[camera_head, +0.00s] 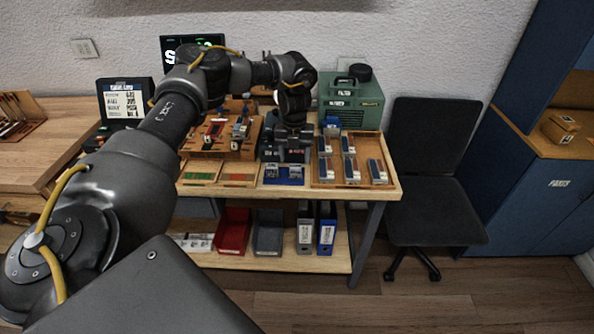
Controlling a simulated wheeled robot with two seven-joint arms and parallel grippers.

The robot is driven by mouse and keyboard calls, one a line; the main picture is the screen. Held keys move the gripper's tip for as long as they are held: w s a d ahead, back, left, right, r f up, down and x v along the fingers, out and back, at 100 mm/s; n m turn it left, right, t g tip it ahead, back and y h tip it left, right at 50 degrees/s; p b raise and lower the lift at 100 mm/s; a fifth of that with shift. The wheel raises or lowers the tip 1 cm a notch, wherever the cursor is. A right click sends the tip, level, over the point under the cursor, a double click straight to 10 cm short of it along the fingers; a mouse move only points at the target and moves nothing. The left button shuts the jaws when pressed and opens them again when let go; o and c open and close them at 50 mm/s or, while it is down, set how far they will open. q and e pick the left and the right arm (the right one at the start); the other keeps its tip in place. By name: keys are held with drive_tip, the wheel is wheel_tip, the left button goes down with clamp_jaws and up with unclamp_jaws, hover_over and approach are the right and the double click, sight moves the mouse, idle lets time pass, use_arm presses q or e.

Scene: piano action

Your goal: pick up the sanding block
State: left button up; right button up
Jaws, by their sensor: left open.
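My left arm comes in from the left and reaches over the workbench. My left gripper (286,158) points down above the bench's front middle, and its jaws are open. Just below and in front of it is a small blue item (284,175) near the bench's front edge; I cannot tell whether they touch. No piece is clearly recognisable as the sanding block at this size. My right gripper is not in view.
A green filter box (350,105) stands at the bench's back right. A wooden rack (205,145) with small parts is left of the gripper. A black chair (432,175) stands right of the bench.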

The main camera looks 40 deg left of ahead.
sight(296, 166)
use_arm(q)
drive_tip(key=shift+s, duration=0.2)
drive_tip(key=shift+s+f, duration=0.1)
drive_tip(key=shift+f, duration=0.05)
drive_tip(key=f+p, duration=0.1)
drive_tip(key=f, duration=0.2)
drive_tip(key=shift+w+d+f+p, duration=0.15)
drive_tip(key=shift+w+f+p, duration=0.2)
drive_tip(key=shift+w+f, duration=0.05)
drive_tip(key=shift+f, duration=0.45)
drive_tip(key=shift+s, duration=0.1)
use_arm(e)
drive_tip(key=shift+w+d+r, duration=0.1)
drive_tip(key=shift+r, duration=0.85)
use_arm(q)
drive_tip(key=c, duration=1.1)
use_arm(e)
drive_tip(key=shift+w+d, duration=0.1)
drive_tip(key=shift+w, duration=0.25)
use_arm(q)
drive_tip(key=shift+r, duration=0.15)
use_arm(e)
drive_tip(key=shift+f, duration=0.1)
